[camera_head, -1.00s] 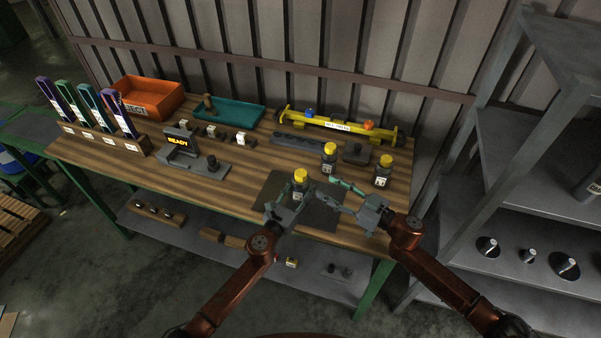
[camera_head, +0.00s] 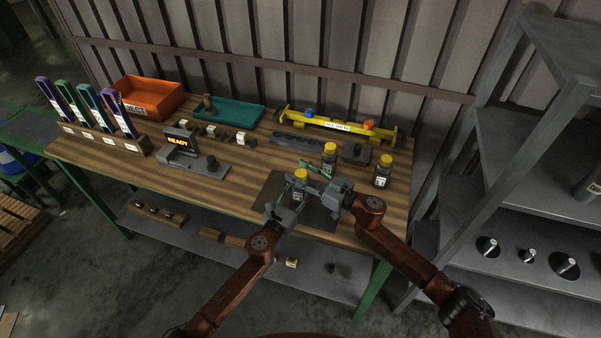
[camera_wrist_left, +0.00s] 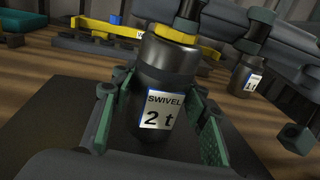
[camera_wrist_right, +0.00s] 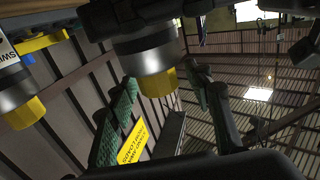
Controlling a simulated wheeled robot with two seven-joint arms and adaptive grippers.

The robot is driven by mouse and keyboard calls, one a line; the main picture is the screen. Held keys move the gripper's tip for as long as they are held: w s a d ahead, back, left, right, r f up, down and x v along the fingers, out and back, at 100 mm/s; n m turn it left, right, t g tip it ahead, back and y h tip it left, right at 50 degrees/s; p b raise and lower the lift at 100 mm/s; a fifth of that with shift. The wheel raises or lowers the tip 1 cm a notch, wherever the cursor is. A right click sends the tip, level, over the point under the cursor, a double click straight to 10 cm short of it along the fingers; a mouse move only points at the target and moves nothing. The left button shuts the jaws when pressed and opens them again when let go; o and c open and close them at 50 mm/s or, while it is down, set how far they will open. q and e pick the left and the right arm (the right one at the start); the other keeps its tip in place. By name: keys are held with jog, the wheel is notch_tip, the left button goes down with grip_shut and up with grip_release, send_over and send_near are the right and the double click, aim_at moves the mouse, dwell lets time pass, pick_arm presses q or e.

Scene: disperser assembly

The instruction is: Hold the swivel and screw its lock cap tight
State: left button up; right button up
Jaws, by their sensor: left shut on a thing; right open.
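A dark swivel labelled "SWIVEL 2 t" (camera_wrist_left: 152,105) stands upright on the dark mat, with a yellow lock cap (camera_head: 300,174) on top. My left gripper (camera_head: 291,198) is shut on its body; the fingers show on both sides of the label in the left wrist view (camera_wrist_left: 158,118). My right gripper (camera_head: 307,174) is open at cap height. In the right wrist view its fingers (camera_wrist_right: 160,105) stand apart on either side of the yellow cap (camera_wrist_right: 157,82); I cannot tell whether they touch it.
Two other yellow-capped swivels stand close behind (camera_head: 329,158) and to the right (camera_head: 382,172). A yellow beam (camera_head: 340,126) lies at the back. The dark mat (camera_head: 268,188) is under my grippers. A grey fixture reading "READY" (camera_head: 190,160) is left; bare wood lies between.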

jog(key=c, duration=1.2)
jog(key=shift+m+t+h, duration=0.4)
jog(key=shift+t, duration=0.1)
jog(key=m+t+h, duration=0.4)
jog(key=h, duration=0.1)
jog(key=shift+a, duration=0.1)
jog(key=shift+d+r+m+t+h, duration=0.1)
jog(key=shift+m+t+h, duration=0.4)
jog(key=shift+m+h, duration=0.65)
jog(key=shift+d+m+t+h, duration=0.1)
jog(key=shift+m+t+h, duration=0.55)
jog(key=shift+h, duration=0.9)
jog(key=shift+m+h, duration=0.3)
jog(key=o, duration=1.2)
